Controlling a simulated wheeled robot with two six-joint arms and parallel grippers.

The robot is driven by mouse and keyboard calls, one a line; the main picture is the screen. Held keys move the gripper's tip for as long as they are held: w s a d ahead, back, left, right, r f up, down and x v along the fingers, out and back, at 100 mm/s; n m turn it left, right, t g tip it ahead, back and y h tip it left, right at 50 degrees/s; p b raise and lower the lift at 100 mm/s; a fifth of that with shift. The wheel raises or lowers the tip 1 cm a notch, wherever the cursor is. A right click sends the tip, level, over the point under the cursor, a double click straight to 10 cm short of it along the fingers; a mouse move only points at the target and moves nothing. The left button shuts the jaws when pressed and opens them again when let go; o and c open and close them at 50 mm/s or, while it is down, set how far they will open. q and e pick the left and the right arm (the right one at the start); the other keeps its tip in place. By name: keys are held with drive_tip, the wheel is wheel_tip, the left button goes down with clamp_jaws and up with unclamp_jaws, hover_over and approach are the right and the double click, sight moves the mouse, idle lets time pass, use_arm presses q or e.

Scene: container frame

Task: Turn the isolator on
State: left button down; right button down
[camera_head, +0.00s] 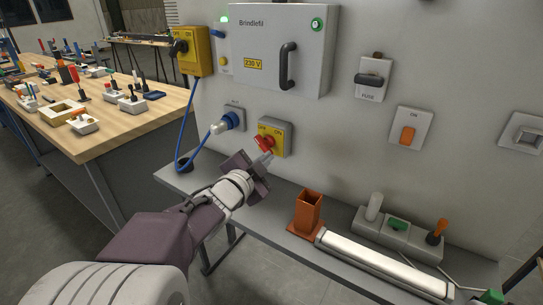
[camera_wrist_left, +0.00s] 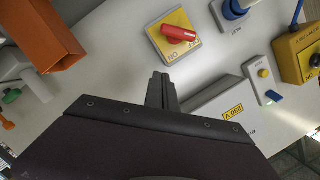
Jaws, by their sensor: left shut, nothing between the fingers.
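The isolator (camera_head: 284,138) is a yellow plate on a grey base on the wall panel, with a red rotary handle (camera_head: 264,142). The left wrist view shows the yellow plate (camera_wrist_left: 164,47) and the red handle (camera_wrist_left: 178,34) turned in the picture, with small lettering along one side. My left gripper (camera_head: 264,160) is shut and empty, just below the handle in the head view. In the left wrist view its fingertips (camera_wrist_left: 161,78) are apart from the handle, with a strip of panel between. My right gripper is not in view.
A blue plug (camera_head: 232,120) with a cable is left of the isolator. A grey cabinet (camera_head: 300,75) is above, a yellow switch box (camera_head: 197,60) upper left. Below, a shelf holds an orange holder (camera_head: 307,214) and a white tube (camera_head: 380,264). A wooden workbench (camera_head: 150,120) stands left.

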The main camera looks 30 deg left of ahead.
sight(266, 144)
use_arm(q)
drive_tip(key=w+a+f+b, duration=0.1)
drive_tip(key=w+a+f, duration=0.1)
drive_tip(key=w, duration=0.3)
drive_tip(key=w+a+f+b, duration=0.2)
drive_tip(key=w, duration=0.3)
drive_tip(key=shift+f, duration=0.35)
